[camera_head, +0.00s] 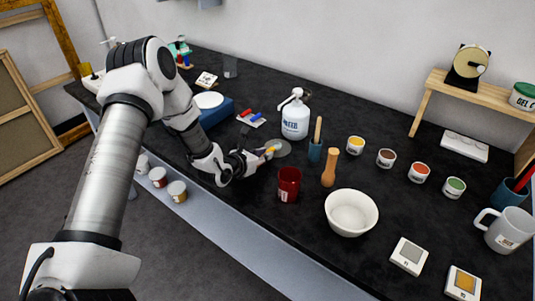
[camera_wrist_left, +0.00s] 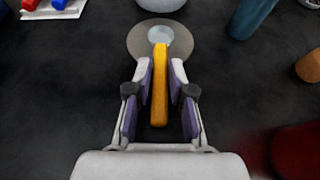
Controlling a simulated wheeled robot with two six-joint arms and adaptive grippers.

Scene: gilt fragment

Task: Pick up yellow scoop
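The yellow scoop (camera_wrist_left: 160,85) has a long yellow handle and a pale round end. In the left wrist view its handle lies between the fingers of my left gripper (camera_wrist_left: 160,70), with no clear gap at the fingertips. The pale end lies over a grey disc (camera_wrist_left: 135,41) on the dark counter. In the head view the scoop (camera_head: 271,149) shows small at the tips of my left gripper (camera_head: 262,154), low over the counter, partly hidden by the fingers. I cannot tell whether the scoop touches the disc. My right gripper is out of view.
A dark red cup (camera_head: 289,186) stands close to the right of the gripper. A white pump bottle (camera_head: 295,121) stands behind the disc. A blue holder (camera_head: 315,151), an orange-brown wooden piece (camera_head: 330,168) and a white bowl (camera_head: 351,213) stand farther right. The counter's front edge is near.

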